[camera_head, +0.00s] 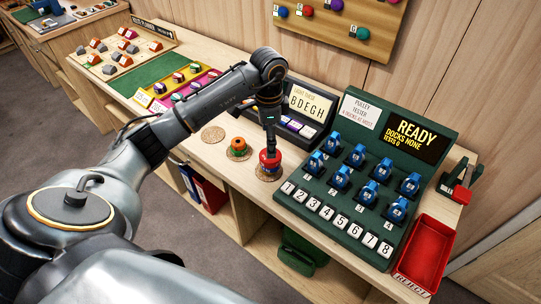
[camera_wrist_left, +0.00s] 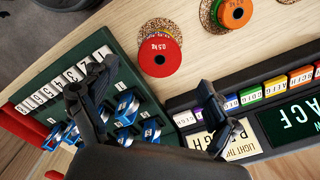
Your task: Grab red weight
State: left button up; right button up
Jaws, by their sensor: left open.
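My right gripper is in neither view.
An orange-and-green weight (camera_head: 238,149) sits on the coaster to the left, and an empty coaster (camera_head: 213,134) lies beyond it. A green pulley tester (camera_head: 347,221) with several blue pulleys stands to the right. A red tray (camera_head: 424,254) is at far right. A letter display (camera_head: 310,103) stands behind.

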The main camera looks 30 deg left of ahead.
aim_at(269, 163)
pick_arm(q)
jog(key=shift+f, duration=0.55)
notch_tip(269, 163, down, 4)
jog(key=shift+w+d+f+p, duration=0.1)
jog(key=shift+f+p, duration=0.15)
jog(key=shift+p, duration=0.8)
jog(key=shift+f, duration=0.25)
jog(key=c, duration=1.6)
jog(key=shift+r, duration=0.1)
jog(key=shift+c, duration=0.6)
jog(key=shift+w, duration=0.1)
